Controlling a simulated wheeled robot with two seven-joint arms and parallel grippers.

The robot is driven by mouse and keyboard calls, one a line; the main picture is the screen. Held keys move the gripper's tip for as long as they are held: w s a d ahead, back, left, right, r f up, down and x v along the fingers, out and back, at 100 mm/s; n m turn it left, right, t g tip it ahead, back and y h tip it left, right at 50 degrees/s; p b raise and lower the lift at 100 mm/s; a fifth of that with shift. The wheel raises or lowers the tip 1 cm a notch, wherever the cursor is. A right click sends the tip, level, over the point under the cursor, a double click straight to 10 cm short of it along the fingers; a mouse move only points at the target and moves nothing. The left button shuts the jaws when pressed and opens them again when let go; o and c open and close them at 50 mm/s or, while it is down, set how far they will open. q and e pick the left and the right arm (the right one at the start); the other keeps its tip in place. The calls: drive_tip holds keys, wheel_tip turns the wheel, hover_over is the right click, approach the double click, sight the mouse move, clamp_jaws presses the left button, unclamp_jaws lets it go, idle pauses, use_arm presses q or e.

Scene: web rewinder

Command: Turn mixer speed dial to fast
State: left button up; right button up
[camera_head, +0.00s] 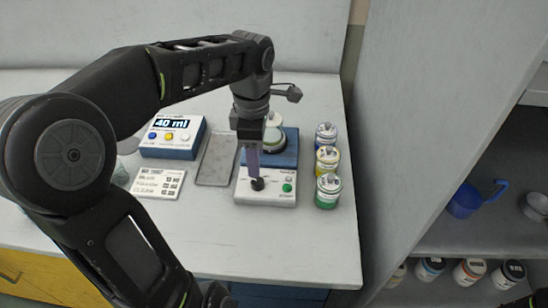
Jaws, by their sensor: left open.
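The mixer (280,197) stands on the white counter, with a pale front panel, a blue upper part and a round container (273,138) on top. Its black speed dial (257,184) is on the front panel, with a green button (287,187) to the right. My left gripper (254,174) points down right over the dial, its fingers open. I cannot tell whether the fingertips touch the dial. The gripper hides part of the mixer, and the dial's markings are too small to read. My right gripper is not in view.
A blue dispenser (189,150) showing "40 ml" stands to the left, with a label card (159,184) before it and a grey tray (216,160) beside it. Blue, yellow (327,160) and green (328,191) lidded jars line the right. A tall grey panel (420,120) bounds the counter.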

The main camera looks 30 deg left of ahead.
sight(257, 181)
use_arm(q)
drive_tip(key=shift+w, duration=0.15)
drive_tip(key=shift+r, duration=0.1)
wheel_tip(257, 181, down, 8)
drive_tip(key=shift+r, duration=0.1)
idle(0.5)
drive_tip(key=shift+c, duration=0.3)
clamp_jaws()
